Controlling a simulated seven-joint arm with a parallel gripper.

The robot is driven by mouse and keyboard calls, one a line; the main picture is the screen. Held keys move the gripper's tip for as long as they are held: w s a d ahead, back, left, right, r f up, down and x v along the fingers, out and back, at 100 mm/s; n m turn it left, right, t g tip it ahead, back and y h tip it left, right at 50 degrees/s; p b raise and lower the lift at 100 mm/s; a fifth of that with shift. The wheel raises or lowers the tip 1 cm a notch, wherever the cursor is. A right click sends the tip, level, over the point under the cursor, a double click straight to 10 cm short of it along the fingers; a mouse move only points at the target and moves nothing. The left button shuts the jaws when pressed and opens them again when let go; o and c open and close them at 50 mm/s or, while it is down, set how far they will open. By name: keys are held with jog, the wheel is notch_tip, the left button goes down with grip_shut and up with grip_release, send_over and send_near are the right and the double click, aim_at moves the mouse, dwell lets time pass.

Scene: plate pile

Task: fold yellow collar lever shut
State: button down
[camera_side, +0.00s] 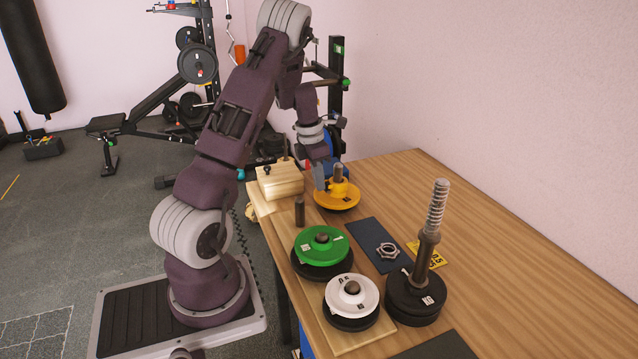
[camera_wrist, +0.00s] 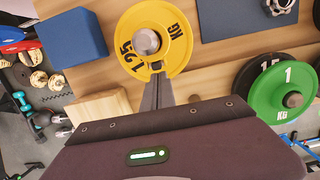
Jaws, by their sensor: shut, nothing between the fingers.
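The yellow plate (camera_side: 336,203) lies flat around a short metal peg (camera_side: 338,172) at the far part of the table. In the side view a yellow collar (camera_side: 340,187) sits around the peg on top of the plate. The plate also shows in the wrist view (camera_wrist: 178,22), with the peg's round top (camera_wrist: 146,42) inside it. Contact cannot be told.
A blue block (camera_wrist: 70,38) stands near the yellow plate, and a wooden block (camera_side: 280,181) is beside it. Green (camera_side: 318,240) and white (camera_side: 350,303) plates lie nearer the side camera. A tall post with a spring (camera_side: 436,208) rises from black plates. The table's right side is clear.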

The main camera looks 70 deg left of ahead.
jog(key=shift+s+r, duration=0.15)
jog(key=shift+r, duration=0.15)
jog(key=s, duration=0.3)
jog(key=shift+s+r, duration=0.15)
jog(key=shift+r, duration=0.15)
jog(key=s+r, duration=0.5)
jog(key=r, duration=0.4)
jog(key=w+d+r+m+t+h, duration=0.15)
jog(key=d+r+m, duration=0.25)
jog(key=d+m, duration=0.4)
jog(key=w+d+r+m+y, duration=0.1)
jog(key=w+d+r+m, duration=0.3)
jog(key=d, duration=0.6)
jog(key=s+d+r+m+t, duration=0.1)
jog(key=s+d+m, duration=0.6)
jog(key=m, duration=0.5)
jog(key=s+d+r+m+t, duration=0.1)
jog(key=s+d+m, duration=0.5)
jog(key=d+m, duration=0.4)
jog(key=shift+s+d+r+m, duration=0.35)
jog(key=shift+s+r+m, duration=0.05)
jog(key=shift+m, duration=0.5)
